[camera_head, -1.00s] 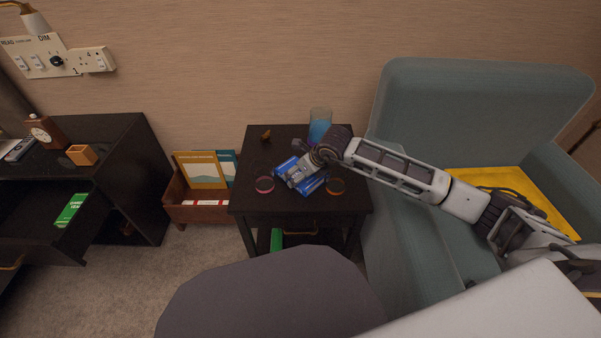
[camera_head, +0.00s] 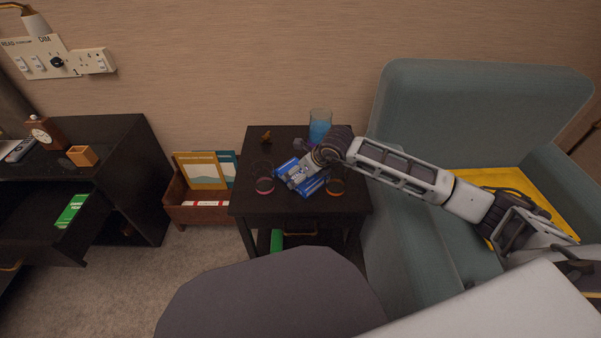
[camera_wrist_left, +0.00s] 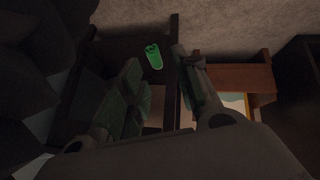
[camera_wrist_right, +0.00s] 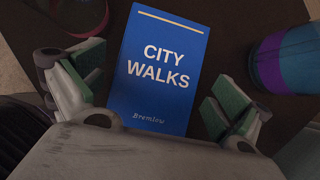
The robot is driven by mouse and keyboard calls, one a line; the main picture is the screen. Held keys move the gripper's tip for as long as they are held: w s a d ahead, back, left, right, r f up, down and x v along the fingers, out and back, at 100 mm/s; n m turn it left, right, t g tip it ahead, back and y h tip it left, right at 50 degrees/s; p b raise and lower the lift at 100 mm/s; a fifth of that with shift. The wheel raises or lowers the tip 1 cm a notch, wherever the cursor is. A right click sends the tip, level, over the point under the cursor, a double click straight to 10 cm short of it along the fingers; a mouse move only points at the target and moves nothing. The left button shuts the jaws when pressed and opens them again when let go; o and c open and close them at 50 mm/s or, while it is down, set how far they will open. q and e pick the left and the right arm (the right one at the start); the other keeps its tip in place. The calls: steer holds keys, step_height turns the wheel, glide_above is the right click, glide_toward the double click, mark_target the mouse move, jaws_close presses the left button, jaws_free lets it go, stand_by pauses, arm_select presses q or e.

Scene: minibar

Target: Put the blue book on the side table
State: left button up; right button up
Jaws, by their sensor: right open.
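The blue book (camera_wrist_right: 158,70), titled "CITY WALKS", lies flat on the dark side table (camera_head: 245,205). It also shows in the head view (camera_head: 312,187), partly covered by my right gripper (camera_head: 292,177). In the right wrist view my right gripper (camera_wrist_right: 155,100) is open, with one finger on each side of the book and gaps between the fingers and its edges. My left gripper (camera_wrist_left: 160,95) is open and empty in the left wrist view, low near the table's lower part. It is not seen in the head view.
On the table stand a glass with blue content (camera_head: 320,124), two clear glasses with a pink (camera_head: 264,186) and an orange base (camera_head: 335,187), and a small brass-coloured object (camera_head: 266,137). A green item (camera_wrist_left: 153,56) is below. A teal armchair (camera_head: 470,95) stands right.

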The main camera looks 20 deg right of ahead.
steer(key=p+v, duration=0.2)
steer(key=v, duration=0.7)
steer(key=shift+s+d+r, duration=0.1)
steer(key=shift+r, duration=0.1)
arm_select(q)
step_height(320, 180, up, 6)
steer(key=a+g, duration=0.1)
steer(key=shift+r+m+y+p, duration=0.2)
steer(key=shift+m+y+p, duration=0.2)
arm_select(e)
steer(key=shift+s+d+r, duration=0.15)
steer(key=shift+s+r, duration=0.25)
steer(key=shift+r, duration=0.2)
arm_select(q)
steer(key=shift+a, duration=0.15)
